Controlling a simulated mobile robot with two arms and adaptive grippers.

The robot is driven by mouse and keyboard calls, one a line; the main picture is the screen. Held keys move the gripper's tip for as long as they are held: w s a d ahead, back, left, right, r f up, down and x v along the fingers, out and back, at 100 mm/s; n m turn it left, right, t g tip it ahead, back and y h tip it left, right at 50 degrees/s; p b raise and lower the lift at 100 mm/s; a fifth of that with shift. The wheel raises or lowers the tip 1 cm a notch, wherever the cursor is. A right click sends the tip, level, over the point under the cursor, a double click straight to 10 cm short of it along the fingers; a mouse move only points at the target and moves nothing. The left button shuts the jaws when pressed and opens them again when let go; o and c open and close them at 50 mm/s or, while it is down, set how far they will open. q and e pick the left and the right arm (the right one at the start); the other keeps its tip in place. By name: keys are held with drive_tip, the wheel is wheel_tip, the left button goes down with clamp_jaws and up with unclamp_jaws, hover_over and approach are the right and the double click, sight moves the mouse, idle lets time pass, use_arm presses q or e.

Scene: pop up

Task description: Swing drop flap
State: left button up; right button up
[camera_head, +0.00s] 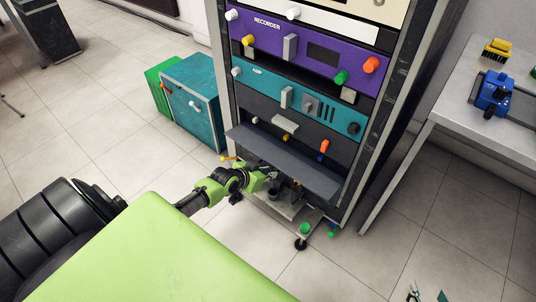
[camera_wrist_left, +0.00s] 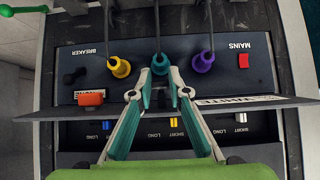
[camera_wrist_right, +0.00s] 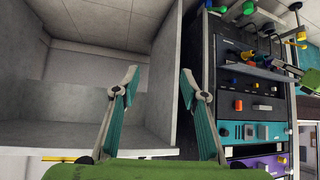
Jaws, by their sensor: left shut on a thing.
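The drop flap is a long dark grey panel (camera_head: 285,165) that sticks out, sloping, from the lower front of the rack. In the left wrist view, which is upside down, the flap (camera_wrist_left: 240,106) shows nearly edge-on across the picture. My left gripper (camera_head: 272,182) reaches in below the flap. In its wrist view, its fingers (camera_wrist_left: 160,82) are closed on the teal plug (camera_wrist_left: 158,66), between a yellow plug (camera_wrist_left: 119,67) and a purple plug (camera_wrist_left: 203,62) with black cables. My right gripper (camera_wrist_right: 158,82) is open and empty, away from the rack; its fingertips (camera_head: 426,292) show at the bottom edge of the head view.
The rack holds a purple recorder unit (camera_head: 305,48) and a teal unit (camera_head: 300,98). Teal and green boxes (camera_head: 190,100) stand on the floor at its left. A grey table (camera_head: 462,85) with a blue device (camera_head: 492,92) stands at the right. The floor in front is partly clear.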

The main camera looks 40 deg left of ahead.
use_arm(q)
drive_tip(key=shift+s+f, duration=0.1)
drive_tip(key=shift+f, duration=0.15)
use_arm(e)
drive_tip(key=shift+w, duration=0.1)
use_arm(q)
drive_tip(key=shift+w+f+b, duration=0.2)
drive_tip(key=shift+f+b, duration=0.4)
drive_tip(key=o, duration=1)
drive_tip(key=shift+c, duration=0.2)
use_arm(e)
drive_tip(key=w+a+r+t, duration=0.1)
drive_tip(key=w+r+t, duration=0.2)
drive_tip(key=w+r, duration=0.1)
drive_tip(key=shift+a+r+y, duration=0.2)
drive_tip(key=shift+a+y, duration=0.2)
use_arm(q)
drive_tip(key=shift+r, duration=0.15)
